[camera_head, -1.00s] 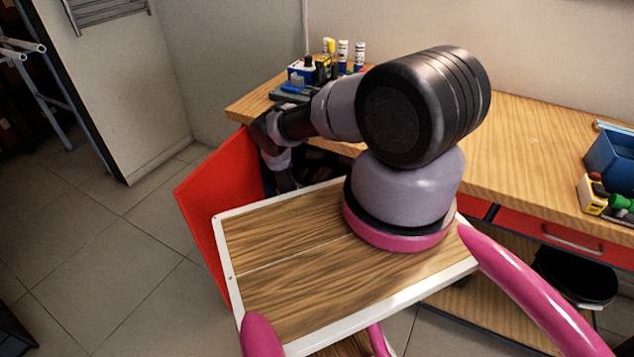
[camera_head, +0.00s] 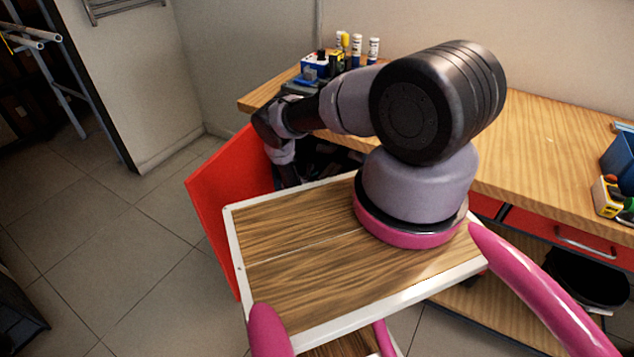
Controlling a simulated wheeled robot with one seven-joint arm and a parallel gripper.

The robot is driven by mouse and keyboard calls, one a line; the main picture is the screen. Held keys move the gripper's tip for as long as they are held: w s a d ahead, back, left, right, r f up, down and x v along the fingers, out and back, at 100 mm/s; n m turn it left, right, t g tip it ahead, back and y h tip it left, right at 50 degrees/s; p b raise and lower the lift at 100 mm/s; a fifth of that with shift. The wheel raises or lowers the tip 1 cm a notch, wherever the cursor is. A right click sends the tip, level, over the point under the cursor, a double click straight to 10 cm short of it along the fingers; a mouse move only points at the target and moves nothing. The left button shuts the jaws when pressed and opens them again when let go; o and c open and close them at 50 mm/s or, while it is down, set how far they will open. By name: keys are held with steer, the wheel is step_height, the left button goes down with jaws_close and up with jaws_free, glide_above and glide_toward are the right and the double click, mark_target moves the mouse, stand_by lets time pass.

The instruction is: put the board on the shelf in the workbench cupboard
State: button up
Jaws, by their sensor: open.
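The workbench (camera_head: 540,130) has a wooden top and stands against the back wall. Its cupboard is under the left end, with the red door (camera_head: 225,195) swung open towards me. My arm reaches over the bench's left front edge and bends down at the cupboard opening. My gripper is not visible; the arm's lower end is lost behind my own body. The cupboard inside is dark and mostly covered, so neither the shelf in it nor the board can be made out.
Bottles (camera_head: 357,48) and a blue box (camera_head: 318,66) stand on the bench's left end. A blue bin (camera_head: 622,158) and a yellow-and-white item (camera_head: 607,196) are at the right. A red drawer (camera_head: 560,232) sits below the top.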

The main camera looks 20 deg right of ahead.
steer(key=v, duration=0.9)
steer(key=shift+s, duration=0.15)
